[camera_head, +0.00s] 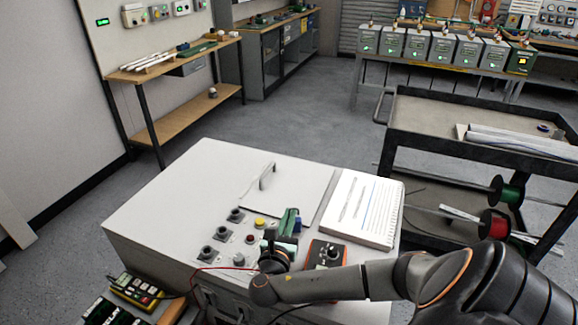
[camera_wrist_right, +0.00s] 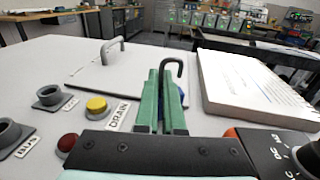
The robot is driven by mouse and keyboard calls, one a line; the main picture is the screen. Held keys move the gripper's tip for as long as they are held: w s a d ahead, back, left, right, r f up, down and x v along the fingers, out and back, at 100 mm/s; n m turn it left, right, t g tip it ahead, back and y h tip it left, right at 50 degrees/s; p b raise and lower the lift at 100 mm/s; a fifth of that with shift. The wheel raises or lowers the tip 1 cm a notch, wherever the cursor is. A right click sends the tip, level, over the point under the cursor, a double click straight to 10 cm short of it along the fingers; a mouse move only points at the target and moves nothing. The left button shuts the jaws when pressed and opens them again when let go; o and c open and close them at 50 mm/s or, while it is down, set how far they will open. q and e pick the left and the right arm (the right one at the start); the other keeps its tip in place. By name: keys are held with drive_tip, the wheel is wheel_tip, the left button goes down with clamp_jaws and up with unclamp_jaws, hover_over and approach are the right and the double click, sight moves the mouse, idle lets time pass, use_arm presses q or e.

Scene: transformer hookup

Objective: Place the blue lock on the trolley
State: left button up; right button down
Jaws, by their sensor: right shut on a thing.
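My right gripper (camera_head: 289,217) is over the front part of the white cabinet top, near the knobs. In the right wrist view its two green fingers (camera_wrist_right: 163,88) are close together and shut on the blue lock. The lock's dark hooked shackle (camera_wrist_right: 174,66) rises past the fingertips, with its bend at the top. Most of the lock's body is hidden by the fingers; a small blue patch of the lock (camera_head: 297,223) shows beside them in the head view. The trolley (camera_head: 425,147) is a dark, two-level cart to the right, behind the cabinet. My left gripper is not in view.
The white cabinet (camera_head: 175,200) carries a lid with a handle (camera_head: 266,175), several dark knobs, a yellow button (camera_head: 260,222), a notebook (camera_head: 360,208) and an orange-black meter (camera_head: 325,255). Rolled sheets (camera_head: 520,142) lie on the trolley's top; its left part is free. Cable spools hang below.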

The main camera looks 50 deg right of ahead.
drive_tip(key=shift+f, duration=0.25)
drive_tip(key=c, duration=1.5)
unclamp_jaws()
drive_tip(key=shift+f, duration=0.1)
drive_tip(key=o, duration=0.5)
drive_tip(key=shift+c, duration=0.2)
